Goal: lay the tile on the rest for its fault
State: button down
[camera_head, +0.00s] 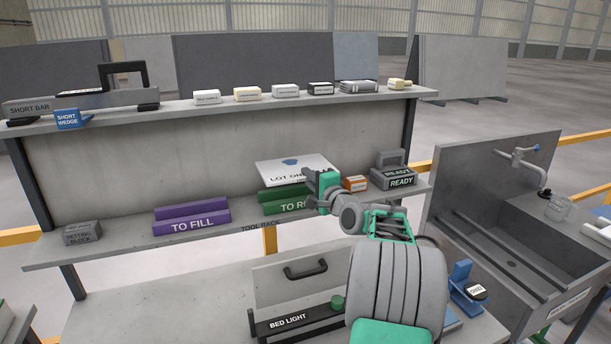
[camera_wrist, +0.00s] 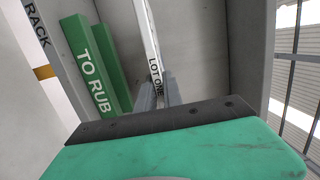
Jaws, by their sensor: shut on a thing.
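A white tile (camera_head: 277,173) marked LOT ONE, with a blue patch on its face, is in my gripper (camera_head: 322,186). The jaws are shut on its right edge. In the wrist view the tile (camera_wrist: 149,38) shows edge-on between the grey fingers (camera_wrist: 158,95). In the head view it overlaps the green rest labelled TO RUB (camera_head: 281,206). In the wrist view this rest (camera_wrist: 92,68) is left of the tile, with a gap in the picture; I cannot tell whether they touch. A purple rest labelled TO FILL (camera_head: 191,219) and a grey rest labelled READY (camera_head: 394,181) stand empty.
The rests share the tool rack shelf (camera_head: 120,240) with a grey setting block (camera_head: 82,233) and a small orange box (camera_head: 355,183). An upper shelf (camera_head: 290,101) holds several small blocks. A bed light (camera_head: 290,322) stands below, and a sink (camera_head: 510,250) is at right.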

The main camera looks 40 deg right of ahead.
notch_tip(320, 180, down, 8)
jog(key=b, duration=0.7)
jog(key=shift+f, duration=0.2)
jog(key=shift+s, duration=0.1)
